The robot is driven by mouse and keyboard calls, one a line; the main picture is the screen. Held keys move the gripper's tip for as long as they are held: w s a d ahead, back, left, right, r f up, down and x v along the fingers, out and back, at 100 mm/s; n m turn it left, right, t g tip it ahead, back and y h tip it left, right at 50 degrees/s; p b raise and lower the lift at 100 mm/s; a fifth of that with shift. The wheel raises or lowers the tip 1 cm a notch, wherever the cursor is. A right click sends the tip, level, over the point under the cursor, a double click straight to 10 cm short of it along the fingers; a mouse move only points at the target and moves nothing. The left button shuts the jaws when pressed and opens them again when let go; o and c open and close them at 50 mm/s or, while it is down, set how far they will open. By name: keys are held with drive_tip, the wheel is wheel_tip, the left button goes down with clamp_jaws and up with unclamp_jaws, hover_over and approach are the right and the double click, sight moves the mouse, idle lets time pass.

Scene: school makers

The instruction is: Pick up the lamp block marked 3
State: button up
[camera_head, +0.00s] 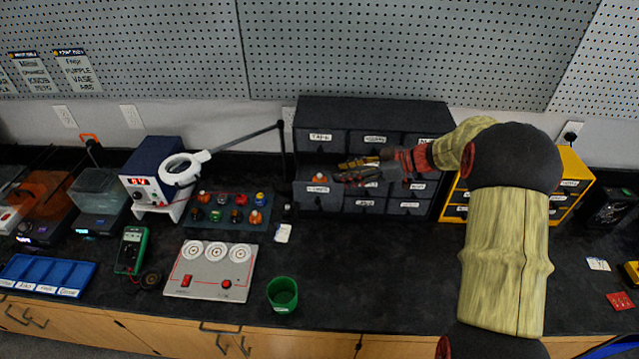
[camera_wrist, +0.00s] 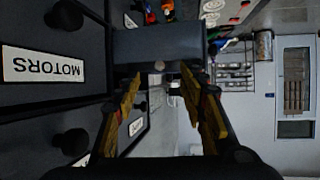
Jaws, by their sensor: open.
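Several small lamp-like blocks with coloured tops (camera_head: 237,198) stand on a dark rack (camera_head: 220,219) left of centre in the head view. No number can be read on them, so I cannot tell which is marked 3. My gripper (camera_head: 346,170) is just right of that item, in front of the cabinet, pointing left. In the wrist view my gripper (camera_wrist: 160,80) has its yellow-padded fingers apart, with a dark grey drawer-like box (camera_wrist: 160,42) beyond the tips.
The dark drawer cabinet (camera_head: 373,116) stands behind my gripper; a MOTORS drawer label (camera_wrist: 42,68) is close in the wrist view. A magnifier lamp (camera_head: 185,168), a three-socket panel (camera_head: 211,271) and a green cup (camera_head: 282,294) are left. The counter below the cabinet is clear.

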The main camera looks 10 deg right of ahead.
sight(321, 176)
drive_tip(key=shift+r+x, duration=0.15)
drive_tip(key=shift+x, duration=1.6)
drive_tip(key=shift+r+x, duration=0.1)
drive_tip(key=shift+x, duration=1.6)
drive_tip(key=shift+s+a, duration=0.1)
drive_tip(key=shift+a, duration=0.1)
drive_tip(key=c, duration=1.1)
drive_tip(key=shift+o, duration=0.2)
